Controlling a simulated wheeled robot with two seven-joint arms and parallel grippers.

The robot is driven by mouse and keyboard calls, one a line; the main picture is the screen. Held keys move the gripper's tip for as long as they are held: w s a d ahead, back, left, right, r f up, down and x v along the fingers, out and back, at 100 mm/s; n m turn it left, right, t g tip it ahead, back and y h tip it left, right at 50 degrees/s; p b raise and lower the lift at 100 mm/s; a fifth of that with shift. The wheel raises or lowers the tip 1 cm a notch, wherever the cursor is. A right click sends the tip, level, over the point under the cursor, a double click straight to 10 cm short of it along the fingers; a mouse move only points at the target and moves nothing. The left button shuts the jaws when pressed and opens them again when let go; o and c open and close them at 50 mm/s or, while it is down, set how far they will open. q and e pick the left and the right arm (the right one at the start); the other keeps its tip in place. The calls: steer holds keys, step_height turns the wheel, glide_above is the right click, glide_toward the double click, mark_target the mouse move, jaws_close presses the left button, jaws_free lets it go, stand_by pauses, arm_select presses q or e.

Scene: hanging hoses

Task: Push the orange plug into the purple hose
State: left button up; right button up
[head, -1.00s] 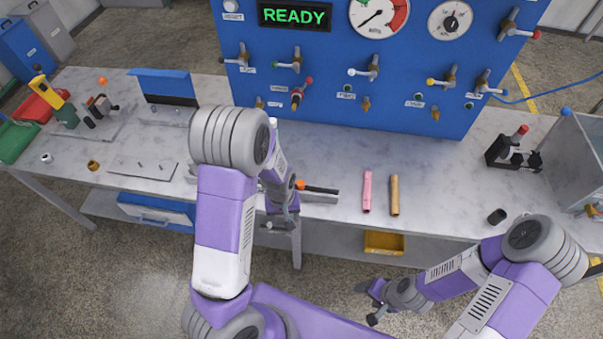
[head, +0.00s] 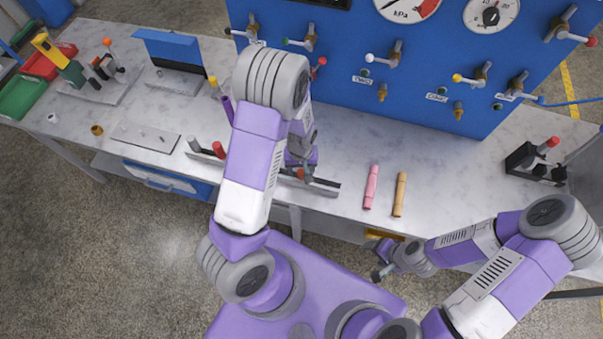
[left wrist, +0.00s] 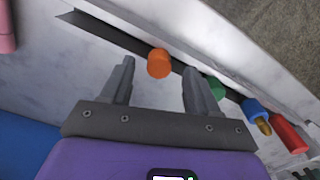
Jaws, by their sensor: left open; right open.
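The orange plug (head: 300,174) stands in a dark rail (head: 325,187) at the bench's front edge, mostly hidden by my left gripper (head: 302,168). In the left wrist view the orange plug (left wrist: 159,63) shows its round end, between and just beyond the fingertips of my left gripper (left wrist: 159,68). That gripper is open, with a gap on both sides of the plug. A purple tube (head: 227,109), which looks like the purple hose, is partly hidden behind my left arm. My right gripper (head: 376,261) is open and empty, low in front of the bench.
The rail also holds a green plug (left wrist: 216,88), a blue plug (left wrist: 255,108) and a red plug (left wrist: 288,131). A pink tube (head: 371,187) and a tan tube (head: 399,194) lie on the bench to the right. The blue panel (head: 420,70) with valves stands behind.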

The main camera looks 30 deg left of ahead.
arm_select(q)
step_height(320, 180, down, 2)
steer(key=shift+w+f, duration=0.1)
jaws_close()
stand_by(0.4)
